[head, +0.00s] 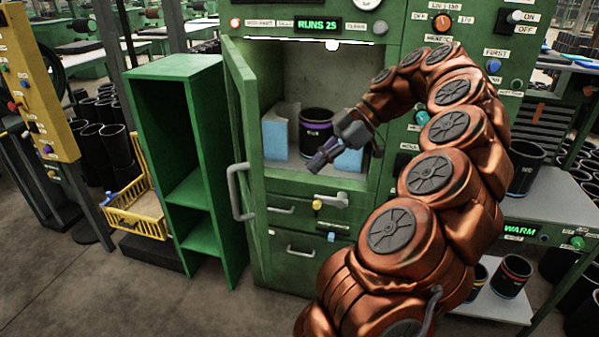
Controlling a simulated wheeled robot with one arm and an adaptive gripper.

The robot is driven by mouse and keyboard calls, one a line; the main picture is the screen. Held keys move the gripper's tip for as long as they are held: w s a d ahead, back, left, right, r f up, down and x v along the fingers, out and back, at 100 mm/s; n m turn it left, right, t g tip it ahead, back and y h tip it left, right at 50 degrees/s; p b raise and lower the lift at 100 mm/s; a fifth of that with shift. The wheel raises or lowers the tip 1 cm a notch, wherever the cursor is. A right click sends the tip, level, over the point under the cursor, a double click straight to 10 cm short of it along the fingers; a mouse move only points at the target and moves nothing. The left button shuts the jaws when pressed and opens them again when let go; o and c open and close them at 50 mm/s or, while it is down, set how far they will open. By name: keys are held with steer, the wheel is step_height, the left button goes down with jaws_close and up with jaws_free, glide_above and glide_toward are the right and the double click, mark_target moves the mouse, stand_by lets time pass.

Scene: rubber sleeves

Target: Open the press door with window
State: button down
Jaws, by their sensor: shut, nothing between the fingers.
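The green press door (241,122) stands swung open to the left of the press chamber, seen nearly edge-on. Its grey bar handle (236,192) is on the door's free edge at the lower left. I cannot make out the window in the door at this angle. The lit chamber (290,70) is exposed and holds a black sleeve with a purple band (315,122) between pale blue blocks (276,137). My gripper (318,165) is shut and empty, in front of the chamber opening below the sleeve, to the right of the door and apart from its handle.
An empty green shelf unit (186,190) stands close to the left of the door. A yellow crate (138,208) is further left. Drawers with handles (301,251) lie below the chamber. A panel with knobs (442,20) is at the upper right. Floor is clear at the lower left.

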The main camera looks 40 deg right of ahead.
steer(key=a+r+p+x, duration=0.1)
steer(key=r+p+x, duration=0.1)
steer(key=x, duration=1)
steer(key=shift+w+a+p, duration=0.35)
steer(key=shift+w+p, duration=0.05)
steer(key=shift+p, duration=0.2)
steer(key=shift+a, duration=0.1)
